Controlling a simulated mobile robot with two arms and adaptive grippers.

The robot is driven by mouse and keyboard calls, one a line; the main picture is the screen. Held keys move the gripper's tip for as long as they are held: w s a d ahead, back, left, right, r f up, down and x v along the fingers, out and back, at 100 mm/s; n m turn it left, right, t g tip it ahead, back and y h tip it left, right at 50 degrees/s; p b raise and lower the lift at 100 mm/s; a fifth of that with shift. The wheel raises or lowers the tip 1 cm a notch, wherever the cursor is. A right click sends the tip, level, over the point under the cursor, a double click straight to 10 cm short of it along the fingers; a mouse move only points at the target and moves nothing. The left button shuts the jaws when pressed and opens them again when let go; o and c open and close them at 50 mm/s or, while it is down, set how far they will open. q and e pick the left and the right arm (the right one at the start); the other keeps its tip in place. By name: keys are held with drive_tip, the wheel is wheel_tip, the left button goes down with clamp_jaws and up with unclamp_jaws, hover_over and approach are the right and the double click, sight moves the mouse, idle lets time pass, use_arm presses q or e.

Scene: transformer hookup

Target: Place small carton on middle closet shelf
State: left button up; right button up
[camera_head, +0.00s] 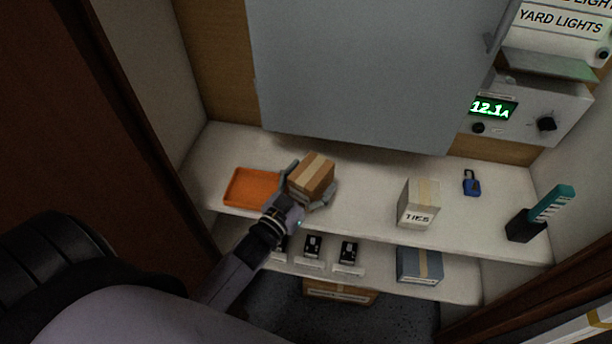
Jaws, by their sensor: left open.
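The small carton (311,174) is a brown box with a lighter tape strip. It is at the upper white shelf (364,184), just right of the orange tray. My left gripper (307,190) is open, with its fingers on either side of the carton. I cannot tell whether the fingers touch it or whether the carton rests fully on the shelf. A lower white shelf (380,272) shows beneath. My right gripper is not in view.
An orange tray (236,202) lies left of the carton. A TIES box (418,204), a blue padlock (471,183) and a teal-handled brush (548,208) stand to the right. Small black devices (313,246) and a blue-grey box (418,266) sit below. A grey panel (365,75) hangs above.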

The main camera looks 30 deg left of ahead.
use_arm(q)
drive_tip(key=shift+s, duration=0.35)
drive_tip(key=s+a+b, duration=0.1)
drive_tip(key=s, duration=1)
drive_tip(key=shift+s+a, duration=0.15)
drive_tip(key=shift+a, duration=0.05)
